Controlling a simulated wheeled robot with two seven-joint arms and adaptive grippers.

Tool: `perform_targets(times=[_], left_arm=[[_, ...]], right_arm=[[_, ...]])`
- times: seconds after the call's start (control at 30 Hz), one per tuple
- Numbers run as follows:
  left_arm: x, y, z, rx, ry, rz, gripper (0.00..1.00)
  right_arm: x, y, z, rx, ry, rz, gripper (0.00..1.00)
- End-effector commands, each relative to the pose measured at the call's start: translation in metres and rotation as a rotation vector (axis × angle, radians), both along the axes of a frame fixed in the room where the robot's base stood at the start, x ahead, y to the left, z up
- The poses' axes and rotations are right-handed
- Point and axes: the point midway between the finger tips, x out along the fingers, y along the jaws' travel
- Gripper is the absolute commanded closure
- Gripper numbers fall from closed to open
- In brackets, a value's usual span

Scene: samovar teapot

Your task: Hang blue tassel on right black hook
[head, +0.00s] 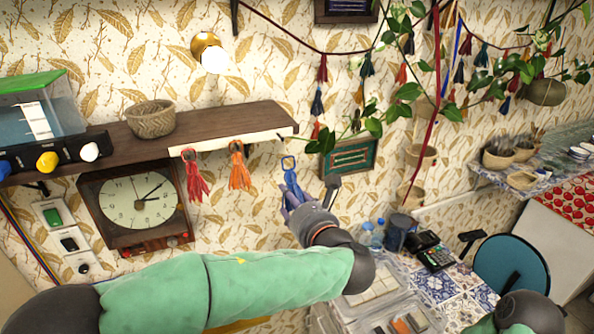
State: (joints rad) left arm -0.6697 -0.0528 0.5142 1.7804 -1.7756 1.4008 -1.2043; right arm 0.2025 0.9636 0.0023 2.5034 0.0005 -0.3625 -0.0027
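The blue tassel (288,164) is upright with its loop at the top, just below the right end of the shelf's pale front strip. My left gripper (293,196) appears shut on the tassel's lower part, which the fingers partly hide. The right black hook (281,137) is a small dark mark near the strip's right end. The tassel's loop is a little below it, apparently apart from it; depth is hard to judge. A red tassel (194,178) and an orange tassel (238,168) hang from the strip to the left. My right gripper is not in view.
The wooden shelf (220,119) holds a woven basket (150,119). A clock (138,203) is below it. Hanging vines (408,92) and a framed green picture (350,158) are to the right. A tiled table (440,287) with boxes stands below.

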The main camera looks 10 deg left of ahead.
Motion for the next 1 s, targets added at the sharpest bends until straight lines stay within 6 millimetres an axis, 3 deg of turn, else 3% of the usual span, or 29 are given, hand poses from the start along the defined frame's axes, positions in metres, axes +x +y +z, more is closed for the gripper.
perform_targets(times=[0.03, 0.2, 1.0], left_arm=[[-0.001, -0.004, 0.016, 0.008, -0.013, -0.014, 0.7], [-0.003, -0.009, 0.034, 0.024, -0.035, -0.035, 0.7], [0.027, 0.011, 0.031, 0.024, -0.037, -0.033, 0.7]], right_arm=[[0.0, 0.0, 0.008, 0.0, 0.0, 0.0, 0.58], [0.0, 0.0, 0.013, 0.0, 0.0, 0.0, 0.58], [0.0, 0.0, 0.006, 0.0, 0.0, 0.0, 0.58]])
